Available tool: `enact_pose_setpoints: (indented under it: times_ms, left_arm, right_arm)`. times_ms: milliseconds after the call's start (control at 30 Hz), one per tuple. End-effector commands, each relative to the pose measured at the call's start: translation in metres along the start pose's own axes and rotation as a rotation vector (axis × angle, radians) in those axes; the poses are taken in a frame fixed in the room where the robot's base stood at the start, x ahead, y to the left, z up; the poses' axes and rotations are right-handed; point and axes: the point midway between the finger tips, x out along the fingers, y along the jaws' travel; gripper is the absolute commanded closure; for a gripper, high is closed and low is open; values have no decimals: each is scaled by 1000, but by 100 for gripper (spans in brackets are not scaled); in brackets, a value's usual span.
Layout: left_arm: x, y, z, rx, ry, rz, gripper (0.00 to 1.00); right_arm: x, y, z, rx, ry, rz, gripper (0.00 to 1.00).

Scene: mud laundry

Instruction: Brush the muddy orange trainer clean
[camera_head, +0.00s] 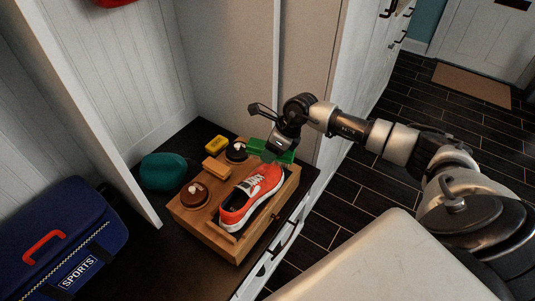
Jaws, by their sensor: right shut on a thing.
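The orange trainer (244,200) sits on the wooden tray (219,245), with its white sole facing right and its laces upward. I cannot make out mud on it at this size. My right gripper (278,149) is shut on a green item (258,146), which looks like a brush. It holds this at the far right end of the tray, just beyond the trainer's far end. I cannot tell whether the green item touches the trainer or tray. The gripper hides part of it. My left gripper is out of view.
A brown round tin (189,201), a wooden block (216,168), a dark round tin (236,157) and a yellow sponge (216,144) lie left of and behind the trainer. A teal object (163,171) and blue sports bag (57,235) stand further left. White panels enclose the back.

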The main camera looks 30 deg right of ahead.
Motion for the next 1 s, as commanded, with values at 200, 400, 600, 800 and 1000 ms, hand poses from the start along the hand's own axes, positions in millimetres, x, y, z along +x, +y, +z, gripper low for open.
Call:
enact_pose_setpoints:
  times_ms: [200,400,600,800,1000]
  left_arm:
    - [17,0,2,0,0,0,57]
    - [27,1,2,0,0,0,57]
    - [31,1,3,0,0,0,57]
    - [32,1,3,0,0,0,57]
    - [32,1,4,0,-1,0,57]
  right_arm:
    - [28,2,-11,-30,19,-56,72]
    - [46,3,-18,-52,35,-101,72]
    - [55,4,-21,-63,42,-125,72]
    - [58,5,-23,-66,48,-129,79]
    - [59,5,-24,-65,51,-127,79]
